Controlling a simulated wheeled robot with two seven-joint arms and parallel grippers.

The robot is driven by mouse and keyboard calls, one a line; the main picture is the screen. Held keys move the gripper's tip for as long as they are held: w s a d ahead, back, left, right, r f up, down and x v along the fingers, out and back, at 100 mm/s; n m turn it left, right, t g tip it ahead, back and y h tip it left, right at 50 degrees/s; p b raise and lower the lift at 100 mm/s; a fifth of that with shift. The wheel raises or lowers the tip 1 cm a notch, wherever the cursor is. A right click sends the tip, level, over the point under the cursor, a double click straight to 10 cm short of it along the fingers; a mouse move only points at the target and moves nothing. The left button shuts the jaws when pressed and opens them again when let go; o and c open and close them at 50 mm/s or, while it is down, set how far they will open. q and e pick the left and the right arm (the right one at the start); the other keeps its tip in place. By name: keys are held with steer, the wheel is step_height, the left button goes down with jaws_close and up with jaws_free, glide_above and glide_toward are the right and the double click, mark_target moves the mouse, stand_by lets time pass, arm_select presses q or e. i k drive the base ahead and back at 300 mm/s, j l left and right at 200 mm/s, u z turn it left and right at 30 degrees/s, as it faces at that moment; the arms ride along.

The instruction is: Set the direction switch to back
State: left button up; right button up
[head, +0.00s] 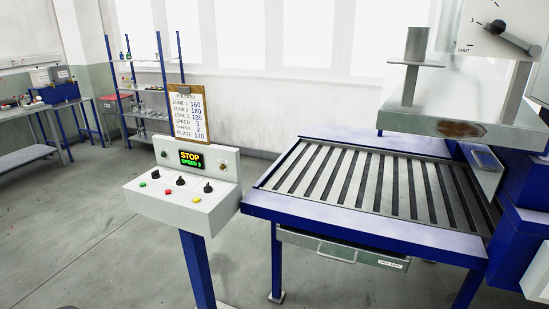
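A white control box (180,207) stands on a blue post left of the roller table. Its sloped top carries three small black knobs, a left one (154,174), a middle one (181,181) and a right one (208,188). In front of them are a green button (142,184), a red button (168,191) and a yellow button (197,199). The display (191,159) reads STOP, SPEED 3. The labels are too small to read, so I cannot tell which knob is the direction switch or how it is set. Neither gripper is in view.
A clipboard (188,115) with settings stands above the box. To the right is the blue-framed slatted table (365,227) with a drawer (340,250) below. A metal machine head with a dial (497,27) hangs over its far right. Floor left of the box is clear.

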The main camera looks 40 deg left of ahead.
mark_target(208, 189)
steer(key=j+u, duration=0.45)
steer(key=i+j+u, duration=0.1)
steer(key=j+u, duration=0.4)
steer(key=i+j+u, duration=0.15)
steer(key=j+u, duration=0.15)
steer(key=u, duration=0.15)
